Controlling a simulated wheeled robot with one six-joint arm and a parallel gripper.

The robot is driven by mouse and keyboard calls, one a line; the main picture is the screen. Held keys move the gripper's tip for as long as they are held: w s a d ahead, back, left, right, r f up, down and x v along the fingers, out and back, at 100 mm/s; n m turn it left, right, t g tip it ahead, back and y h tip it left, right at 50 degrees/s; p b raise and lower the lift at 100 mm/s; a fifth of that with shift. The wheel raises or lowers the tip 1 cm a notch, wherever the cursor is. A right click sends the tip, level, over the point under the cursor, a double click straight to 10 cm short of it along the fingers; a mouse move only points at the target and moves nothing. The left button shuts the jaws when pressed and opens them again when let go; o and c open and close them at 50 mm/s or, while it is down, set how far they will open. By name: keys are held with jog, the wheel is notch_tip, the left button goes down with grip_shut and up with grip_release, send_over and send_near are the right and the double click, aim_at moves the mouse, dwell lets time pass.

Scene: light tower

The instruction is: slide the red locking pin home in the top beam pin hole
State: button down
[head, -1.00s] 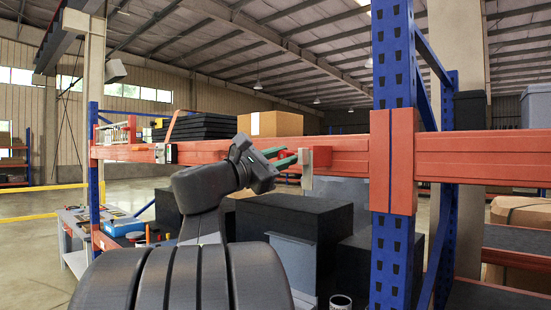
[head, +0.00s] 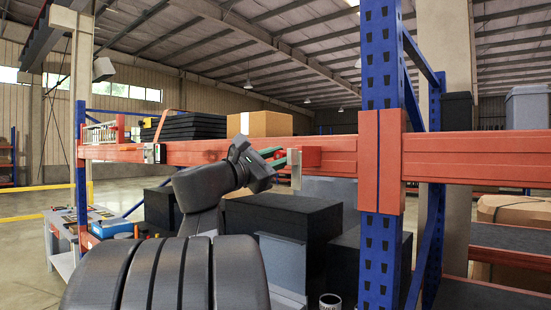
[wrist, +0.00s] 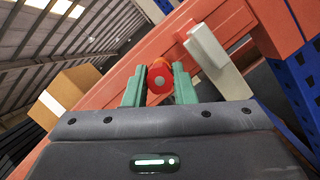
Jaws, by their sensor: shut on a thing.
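My gripper (wrist: 159,86) has green fingers shut on the red locking pin (wrist: 159,72), whose round end with a grey centre faces the wrist camera. In the head view my gripper (head: 279,158) is up at the front of the orange top beam (head: 220,152), close beside a pale bracket (head: 296,170). The bracket also shows in the wrist view (wrist: 216,58), right of the pin and apart from it. The pin is not clear in the head view. The pin hole and the pin's far end are hidden, so I cannot tell how deep the pin sits.
A small red block (head: 311,157) is on the beam right of the bracket. A blue upright (head: 381,240) stands farther right. Black boxes (head: 282,214) are below the beam, and a cardboard box (head: 259,124) is above and behind it.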

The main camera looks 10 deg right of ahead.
jog(key=shift+w+d, duration=0.4)
jog(key=shift+d, duration=0.15)
jog(key=c, duration=1.1)
grip_release()
jog(key=shift+a, duration=0.1)
jog(key=shift+b+v, duration=1)
jog(key=shift+v, duration=2.95)
jog(key=shift+p+x, duration=0.75)
jog(key=shift+x, duration=2.15)
